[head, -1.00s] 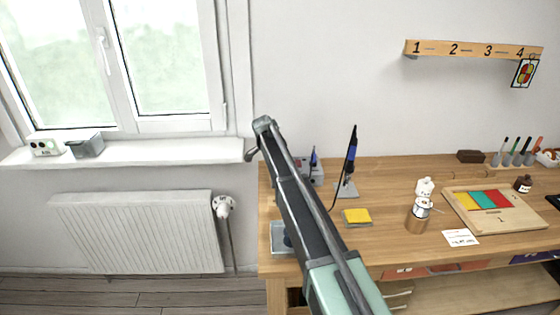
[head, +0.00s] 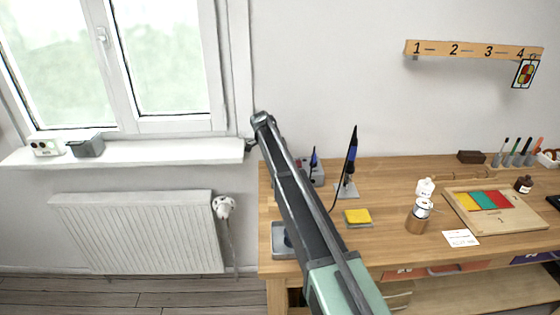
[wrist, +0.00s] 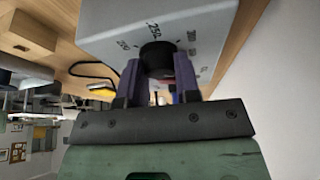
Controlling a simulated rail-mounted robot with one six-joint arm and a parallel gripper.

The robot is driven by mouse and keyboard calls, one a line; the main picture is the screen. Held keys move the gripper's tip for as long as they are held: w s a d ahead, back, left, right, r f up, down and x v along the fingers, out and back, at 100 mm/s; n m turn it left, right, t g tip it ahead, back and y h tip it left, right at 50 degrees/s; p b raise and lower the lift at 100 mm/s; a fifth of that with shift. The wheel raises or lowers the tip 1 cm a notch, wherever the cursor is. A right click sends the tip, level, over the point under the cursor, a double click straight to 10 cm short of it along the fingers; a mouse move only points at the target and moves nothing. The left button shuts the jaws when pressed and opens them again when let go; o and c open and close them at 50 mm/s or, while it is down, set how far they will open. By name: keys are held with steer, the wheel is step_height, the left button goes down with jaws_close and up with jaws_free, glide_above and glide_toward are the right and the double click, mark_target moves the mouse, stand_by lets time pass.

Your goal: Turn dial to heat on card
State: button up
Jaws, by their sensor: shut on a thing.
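A grey soldering station box (wrist: 110,18) fills the top of the wrist view, with a black round dial (wrist: 157,54) on its face. Numbers are printed around the dial; one above it looks like 250, while others are too small or partly hidden to read. My gripper (wrist: 158,72) is shut on the dial, one purple finger on each side. In the head view the station (head: 317,172) is partly hidden behind my arm, and my gripper is out of sight there. A white card (head: 460,238) lies on the bench; its writing is too small to read.
A soldering iron in its stand (head: 348,188) and a yellow sponge (head: 357,217) are close to the station. Farther right are a copper-coloured tin (head: 416,224) and a wooden tray (head: 520,216). A wall rail (head: 470,49) holds a small picture. The window sill (head: 200,151) is left of my arm.

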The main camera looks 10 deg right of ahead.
stand_by(0.3)
steer(key=o, duration=0.9)
steer(key=shift+r, duration=0.15)
step_height(320, 180, up, 20)
steer(key=p, duration=2)
